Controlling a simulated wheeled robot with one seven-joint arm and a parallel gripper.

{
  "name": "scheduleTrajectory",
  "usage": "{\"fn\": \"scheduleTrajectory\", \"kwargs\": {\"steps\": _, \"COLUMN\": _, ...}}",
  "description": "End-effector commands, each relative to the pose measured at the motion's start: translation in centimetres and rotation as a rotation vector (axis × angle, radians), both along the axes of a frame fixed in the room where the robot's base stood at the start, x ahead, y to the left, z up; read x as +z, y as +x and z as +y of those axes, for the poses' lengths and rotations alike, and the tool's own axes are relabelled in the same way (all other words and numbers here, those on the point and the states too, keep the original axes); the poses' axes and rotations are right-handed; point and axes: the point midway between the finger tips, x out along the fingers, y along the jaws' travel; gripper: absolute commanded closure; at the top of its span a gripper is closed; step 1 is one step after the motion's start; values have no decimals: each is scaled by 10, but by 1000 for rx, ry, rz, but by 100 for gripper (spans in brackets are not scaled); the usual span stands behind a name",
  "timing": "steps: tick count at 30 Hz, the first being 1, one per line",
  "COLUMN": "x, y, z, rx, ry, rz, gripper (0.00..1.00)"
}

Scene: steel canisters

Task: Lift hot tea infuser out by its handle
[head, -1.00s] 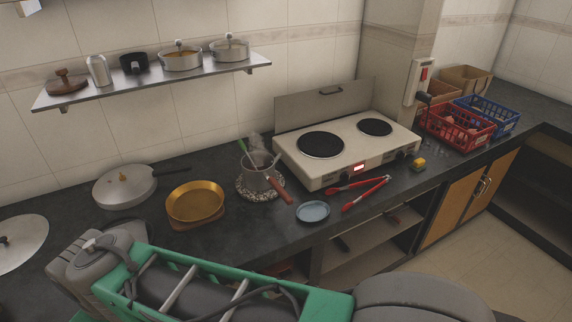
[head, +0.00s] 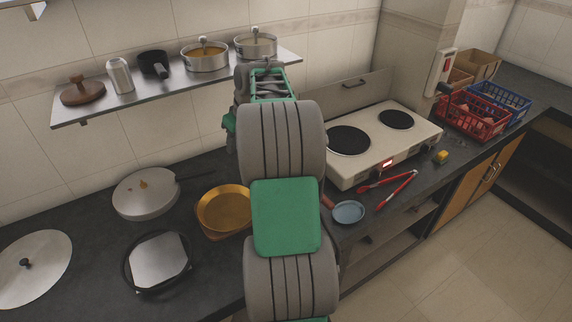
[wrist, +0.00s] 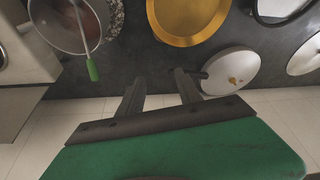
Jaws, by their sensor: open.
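In the wrist view, a steel saucepan (wrist: 49,35) with reddish-brown liquid stands at the top left, cut by the frame edge. The infuser's thin metal rod crosses the pan's rim and ends in a green handle (wrist: 92,70) outside it. The infuser's lower end is not clear. My gripper (wrist: 158,85) is open and empty, to the right of the green handle and apart from it. In the head view my arm hides the saucepan and infuser; only the tip of the pan's red-brown handle (head: 327,201) shows.
A brass pan (head: 222,209), a lidded pan (head: 145,196) and a dark-rimmed pan (head: 158,262) stand to the left. The hot plate (head: 365,172), a blue dish (head: 348,212) and red tongs (head: 390,188) are to the right. A pot shelf (head: 130,101) hangs above.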

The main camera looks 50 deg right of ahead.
Motion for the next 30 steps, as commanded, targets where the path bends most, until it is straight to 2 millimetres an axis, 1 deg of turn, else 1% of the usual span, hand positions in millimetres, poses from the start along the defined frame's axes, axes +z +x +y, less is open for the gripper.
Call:
{"fn": "scheduleTrajectory", "kwargs": {"steps": 1, "x": -6, "y": -6, "z": -45, "rx": -17, "ry": 1, "rz": -4, "gripper": 58}}
{"fn": "scheduleTrajectory", "kwargs": {"steps": 3, "x": -16, "y": -14, "z": -90, "rx": -20, "ry": -7, "rz": -15, "gripper": 58}}
{"fn": "scheduleTrajectory", "kwargs": {"steps": 6, "x": -26, "y": -25, "z": -126, "rx": -18, "ry": -16, "rz": -27, "gripper": 58}}
{"fn": "scheduleTrajectory", "kwargs": {"steps": 7, "x": -29, "y": -26, "z": -131, "rx": -17, "ry": -17, "rz": -28, "gripper": 58}}
{"fn": "scheduleTrajectory", "kwargs": {"steps": 9, "x": -36, "y": -25, "z": -136, "rx": -14, "ry": -18, "rz": -30, "gripper": 58}}
{"fn": "scheduleTrajectory", "kwargs": {"steps": 16, "x": -65, "y": -13, "z": -135, "rx": -14, "ry": -18, "rz": -29, "gripper": 58}}
{"fn": "scheduleTrajectory", "kwargs": {"steps": 20, "x": -89, "y": -4, "z": -134, "rx": -14, "ry": -17, "rz": -28, "gripper": 58}}
{"fn": "scheduleTrajectory", "kwargs": {"steps": 22, "x": -97, "y": -1, "z": -135, "rx": -15, "ry": -19, "rz": -30, "gripper": 58}}
{"fn": "scheduleTrajectory", "kwargs": {"steps": 25, "x": -102, "y": 1, "z": -136, "rx": -16, "ry": -21, "rz": -31, "gripper": 58}}
{"fn": "scheduleTrajectory", "kwargs": {"steps": 30, "x": -103, "y": 1, "z": -136, "rx": -16, "ry": -21, "rz": -31, "gripper": 59}}
